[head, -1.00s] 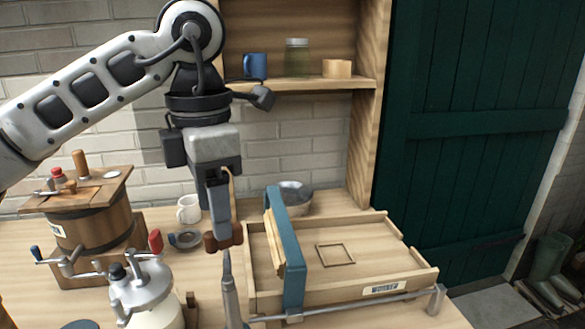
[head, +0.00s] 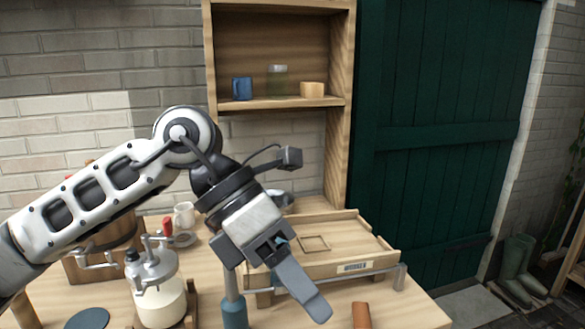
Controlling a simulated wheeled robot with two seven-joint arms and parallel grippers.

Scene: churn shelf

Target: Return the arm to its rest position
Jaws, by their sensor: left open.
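My left arm comes in from the left. Its gripper (head: 303,295) is open and hangs tilted down to the right, above the table in front of the wooden tray (head: 372,246). One finger shows plainly; the other is mostly hidden. I see nothing held between the fingers. My right gripper is not in view.
A glass churn (head: 160,300) and a wooden barrel churn (head: 120,240) stand at left, close to my arm. A blue-handled tool (head: 234,313) and a reddish-brown piece (head: 361,315) are at the front. Space before the green door (head: 440,140) looks free.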

